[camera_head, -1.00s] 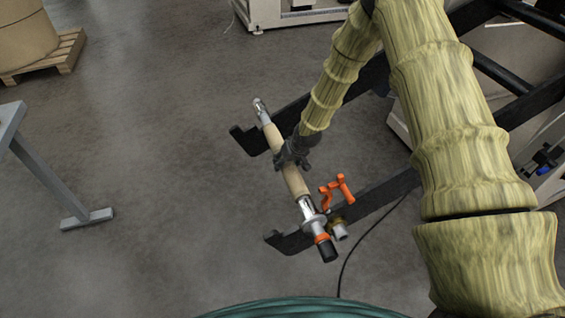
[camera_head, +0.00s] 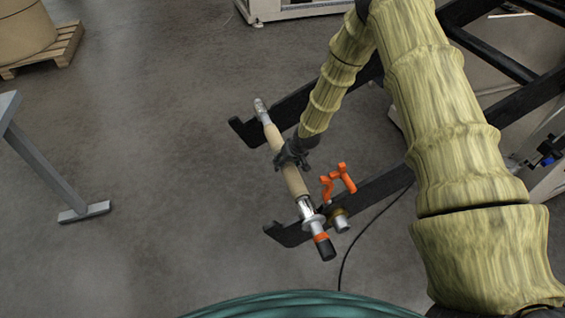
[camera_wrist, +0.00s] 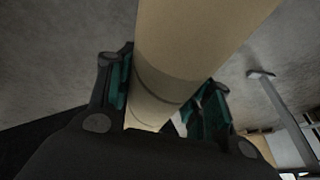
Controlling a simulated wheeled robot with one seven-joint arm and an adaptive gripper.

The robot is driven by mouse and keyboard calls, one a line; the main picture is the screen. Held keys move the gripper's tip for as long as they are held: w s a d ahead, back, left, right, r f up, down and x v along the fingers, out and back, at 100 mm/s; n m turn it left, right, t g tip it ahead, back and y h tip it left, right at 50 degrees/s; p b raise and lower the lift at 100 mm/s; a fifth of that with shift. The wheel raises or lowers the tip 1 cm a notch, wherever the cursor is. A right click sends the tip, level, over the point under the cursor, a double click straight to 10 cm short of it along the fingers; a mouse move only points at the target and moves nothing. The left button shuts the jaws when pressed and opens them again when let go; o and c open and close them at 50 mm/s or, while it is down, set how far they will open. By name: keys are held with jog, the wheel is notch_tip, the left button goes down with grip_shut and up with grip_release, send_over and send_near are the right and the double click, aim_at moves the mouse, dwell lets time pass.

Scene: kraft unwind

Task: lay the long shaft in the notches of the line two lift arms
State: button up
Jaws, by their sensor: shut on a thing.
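The long shaft (camera_head: 295,181) has a tan cardboard-like middle, metal ends and an orange and black near end. It spans the two black lift arms, the far one (camera_head: 250,130) and the near one (camera_head: 283,235), close to their hooked tips. My gripper (camera_head: 290,160) is shut around the shaft's middle. In the wrist view the tan shaft (camera_wrist: 190,50) runs between the fingers of my gripper (camera_wrist: 160,105). I cannot tell whether the shaft touches the arms or sits in their notches.
An orange bracket-like part (camera_head: 338,182) and a small metal fitting (camera_head: 341,221) sit by the near lift arm. A grey metal leg frame (camera_head: 50,170) stands at left. A large roll (camera_head: 25,25) on a pallet (camera_head: 45,55) stands at far left. Floor between is clear.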

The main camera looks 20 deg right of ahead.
jog(key=shift+w+f, duration=0.1)
dwell(0.3)
jog(key=o, duration=1.5)
jog(key=shift+s+f, duration=0.15)
jog(key=shift+s, duration=0.05)
jog(key=v, duration=1.2)
jog(key=shift+w, duration=0.1)
